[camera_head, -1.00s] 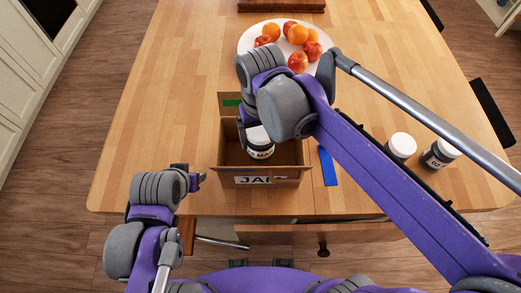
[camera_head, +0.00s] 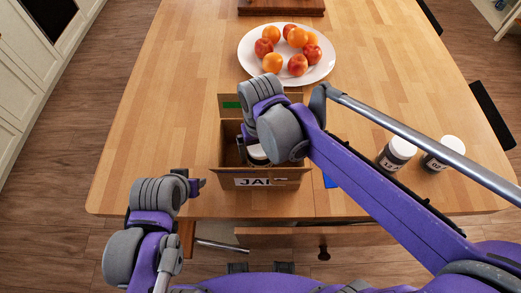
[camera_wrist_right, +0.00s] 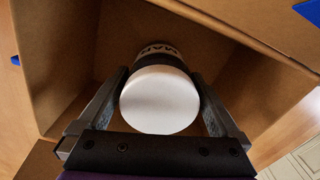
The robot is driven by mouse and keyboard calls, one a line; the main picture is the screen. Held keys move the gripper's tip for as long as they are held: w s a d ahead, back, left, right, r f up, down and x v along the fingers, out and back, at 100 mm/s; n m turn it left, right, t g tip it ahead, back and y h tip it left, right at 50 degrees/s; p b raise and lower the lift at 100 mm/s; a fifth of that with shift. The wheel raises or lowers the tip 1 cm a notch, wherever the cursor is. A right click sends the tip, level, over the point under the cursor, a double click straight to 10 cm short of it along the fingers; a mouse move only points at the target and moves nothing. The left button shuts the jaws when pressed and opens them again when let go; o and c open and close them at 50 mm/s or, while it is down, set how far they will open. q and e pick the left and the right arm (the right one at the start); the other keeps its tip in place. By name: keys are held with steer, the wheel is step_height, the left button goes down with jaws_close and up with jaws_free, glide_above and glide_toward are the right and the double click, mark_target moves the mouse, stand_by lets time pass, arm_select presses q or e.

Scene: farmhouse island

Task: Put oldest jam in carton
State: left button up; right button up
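The open cardboard carton (camera_head: 226,155), labelled JAM in front, stands near the table's front edge. My right gripper (camera_wrist_right: 160,88) is inside it, shut on a white-lidded jam jar (camera_wrist_right: 160,100). The jar also shows, partly covered by my gripper, in the head view (camera_head: 257,155). Its label is only partly visible, so its date cannot be read. Two other dark jars with white lids stand right of my right arm: one (camera_head: 397,153) with a partly hidden label, one (camera_head: 441,154) whose label seems to start with 02. My left gripper (camera_head: 197,185) is empty, left of the carton; its opening is unclear.
A white plate (camera_head: 248,55) of apples and oranges stands behind the carton. A wooden board (camera_head: 281,7) lies at the far edge. A blue strip (camera_head: 328,181) lies right of the carton, partly under my right arm. The table's left side is clear.

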arm_select(q)
steer(key=shift+w+r, duration=0.1)
steer(key=shift+r, duration=0.15)
arm_select(e)
steer(key=shift+r, duration=0.55)
arm_select(q)
steer(key=shift+w+r+p, duration=0.25)
steer(key=shift+r+p, duration=0.2)
arm_select(e)
step_height(320, 180, up, 11)
steer(key=shift+r, duration=0.2)
